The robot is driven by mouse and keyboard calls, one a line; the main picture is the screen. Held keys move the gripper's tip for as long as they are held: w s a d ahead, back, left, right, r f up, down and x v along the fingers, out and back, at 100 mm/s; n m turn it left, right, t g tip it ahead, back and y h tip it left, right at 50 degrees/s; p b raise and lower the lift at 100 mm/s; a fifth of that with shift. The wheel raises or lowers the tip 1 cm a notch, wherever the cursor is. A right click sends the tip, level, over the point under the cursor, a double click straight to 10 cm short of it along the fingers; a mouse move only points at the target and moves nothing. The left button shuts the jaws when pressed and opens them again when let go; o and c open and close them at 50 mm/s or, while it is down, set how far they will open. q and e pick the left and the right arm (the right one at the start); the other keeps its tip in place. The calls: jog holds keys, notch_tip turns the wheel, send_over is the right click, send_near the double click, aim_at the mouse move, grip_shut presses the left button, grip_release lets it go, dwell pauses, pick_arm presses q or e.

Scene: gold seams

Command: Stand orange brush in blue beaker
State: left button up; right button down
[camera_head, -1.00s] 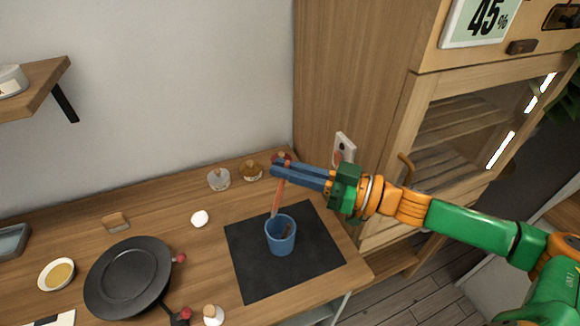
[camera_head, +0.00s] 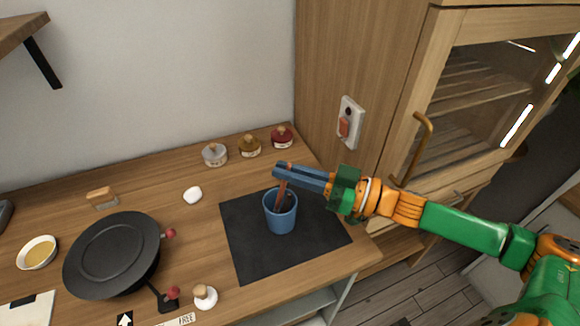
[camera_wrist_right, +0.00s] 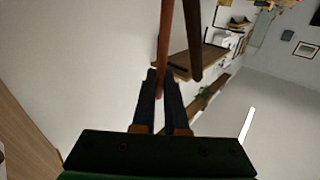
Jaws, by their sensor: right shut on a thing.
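The blue beaker (camera_head: 280,214) stands upright on a black mat (camera_head: 241,252). My right gripper (camera_head: 277,172) reaches in from the right just above the beaker and is shut on the orange brush (camera_head: 282,191). The brush is slightly tilted, and its lower end goes down inside the beaker's rim; whether it touches the bottom is hidden. A darker thing shows inside the beaker. In the right wrist view the orange-brown brush (camera_wrist_right: 165,45) passes between my fingers (camera_wrist_right: 160,82), with a darker stick (camera_wrist_right: 191,38) beside it. My left gripper is not in view.
Three small lidded jars, clear (camera_head: 214,155), amber (camera_head: 249,147) and red (camera_head: 282,138), stand behind the mat. A wooden cabinet (camera_head: 440,120) stands right.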

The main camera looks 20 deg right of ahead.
jog(key=c, duration=0.9)
grip_release()
jog(key=shift+o, duration=0.2)
jog(key=p+v, duration=0.3)
jog(key=v, duration=0.4)
